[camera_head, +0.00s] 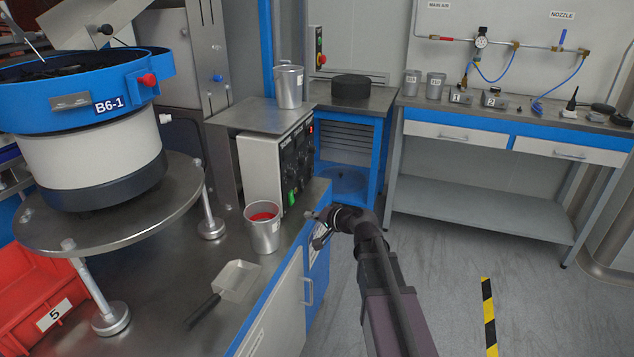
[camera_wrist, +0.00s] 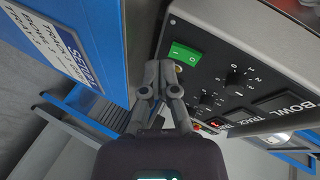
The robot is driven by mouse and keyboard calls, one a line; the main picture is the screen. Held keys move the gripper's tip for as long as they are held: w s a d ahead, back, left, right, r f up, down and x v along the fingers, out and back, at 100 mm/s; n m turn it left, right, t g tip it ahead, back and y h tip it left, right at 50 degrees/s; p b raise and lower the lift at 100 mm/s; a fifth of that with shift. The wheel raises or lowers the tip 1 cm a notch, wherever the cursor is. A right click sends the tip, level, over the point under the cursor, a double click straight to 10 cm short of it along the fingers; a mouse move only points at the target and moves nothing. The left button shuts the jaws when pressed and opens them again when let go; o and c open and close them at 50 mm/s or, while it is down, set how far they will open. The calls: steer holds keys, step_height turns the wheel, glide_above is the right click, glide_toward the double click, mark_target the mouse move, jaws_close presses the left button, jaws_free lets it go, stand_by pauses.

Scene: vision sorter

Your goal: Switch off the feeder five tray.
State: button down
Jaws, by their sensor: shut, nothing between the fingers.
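A grey control box (camera_head: 262,170) stands on the bench, its dark panel facing right. A green rocker switch (camera_wrist: 183,53) sits on the panel in the wrist view; it also shows low on the panel in the head view (camera_head: 292,197). Black knobs (camera_wrist: 236,77) and labels, including BOWL and TRACK, are beside it. My gripper (camera_wrist: 158,66) is shut and empty, its fingertips just beside the green switch in the picture; I cannot tell whether they touch. In the head view my gripper (camera_head: 314,214) is by the bench edge. A red light (camera_wrist: 196,126) shows on the panel.
A metal cup with red contents (camera_head: 263,228) stands in front of the box, with a scoop (camera_head: 236,281) nearby. A bowl feeder marked B6-1 (camera_head: 95,155) is at left, above a red bin labelled 5 (camera_head: 35,290). Open floor lies right of my arm.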

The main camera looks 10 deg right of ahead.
steer(key=w+d+m+t+h+b, duration=0.3)
steer(key=w+d+m+t+b, duration=0.3)
steer(key=w+d+m, duration=0.3)
steer(key=d+m+t, duration=0.1)
steer(key=d, duration=0.1)
steer(key=shift+w+d+r+t+h+b, duration=0.25)
steer(key=shift+w+d+t+h+b, duration=0.05)
steer(key=shift+w+t+h+b, duration=0.1)
steer(key=shift+w, duration=0.15)
glide_toward(312, 171)
steer(key=w+d, duration=0.2)
steer(key=w, duration=0.3)
steer(key=shift+w+a+r+p, duration=0.55)
steer(key=shift+w+a, duration=0.05)
steer(key=shift+w, duration=0.1)
steer(key=shift+w+a+r, duration=0.1)
steer(key=shift+w+a, duration=0.15)
steer(key=shift+a, duration=0.25)
steer(key=shift+w+a, duration=0.25)
steer(key=shift+a, duration=0.2)
